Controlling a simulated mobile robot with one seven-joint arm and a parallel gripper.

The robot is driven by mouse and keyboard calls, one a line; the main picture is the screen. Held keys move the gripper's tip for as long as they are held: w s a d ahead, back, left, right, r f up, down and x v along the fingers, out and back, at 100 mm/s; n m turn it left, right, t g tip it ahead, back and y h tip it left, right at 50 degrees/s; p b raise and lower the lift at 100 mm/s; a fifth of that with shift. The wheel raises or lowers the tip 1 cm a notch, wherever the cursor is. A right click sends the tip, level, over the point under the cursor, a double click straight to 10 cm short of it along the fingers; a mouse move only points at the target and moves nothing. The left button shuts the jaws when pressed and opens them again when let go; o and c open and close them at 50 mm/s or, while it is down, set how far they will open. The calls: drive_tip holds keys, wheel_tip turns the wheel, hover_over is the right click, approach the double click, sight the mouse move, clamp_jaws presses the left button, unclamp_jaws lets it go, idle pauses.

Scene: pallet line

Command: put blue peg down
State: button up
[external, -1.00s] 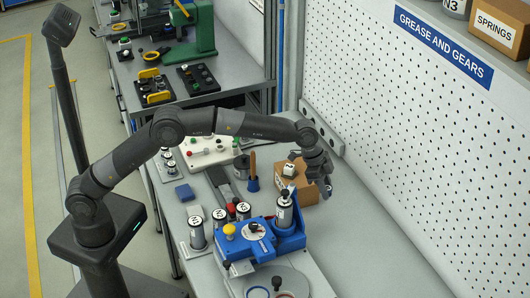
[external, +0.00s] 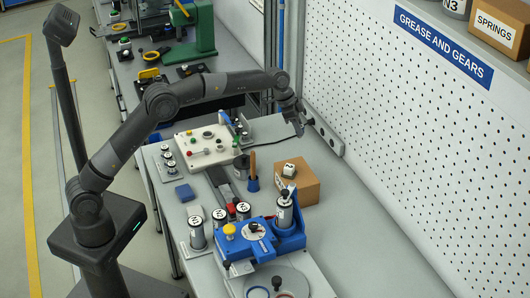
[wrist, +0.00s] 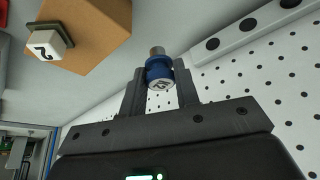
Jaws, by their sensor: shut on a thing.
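The blue peg (wrist: 157,63) is between the fingers of my gripper (wrist: 160,90) in the wrist view. It has a blue body, a grey metal end pointing away and a white marked face towards the camera. My gripper is shut on it. In the external view my gripper (external: 299,122) hangs in the air near the perforated wall, beyond the cardboard box. I cannot make out the peg there.
A cardboard box (external: 308,190) with a white numbered cube (external: 289,169) on top stands on the bench. Left of it are a white button panel (external: 205,147), a wooden-handled tool (external: 252,172) and a blue fixture (external: 255,243). A grey socket strip (external: 322,131) runs along the wall.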

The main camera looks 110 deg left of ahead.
drive_tip(key=s+a, duration=0.4)
drive_tip(key=s, duration=0.1)
drive_tip(key=shift+n, duration=0.3)
wheel_tip(320, 180, down, 15)
drive_tip(key=shift+w, duration=0.1)
drive_tip(key=o, duration=1)
drive_tip(key=shift+f, duration=0.15)
drive_tip(key=shift+c, duration=0.2)
drive_tip(key=v, duration=1.2)
drive_tip(key=shift+w+d, duration=0.15)
drive_tip(key=shift+d, duration=0.05)
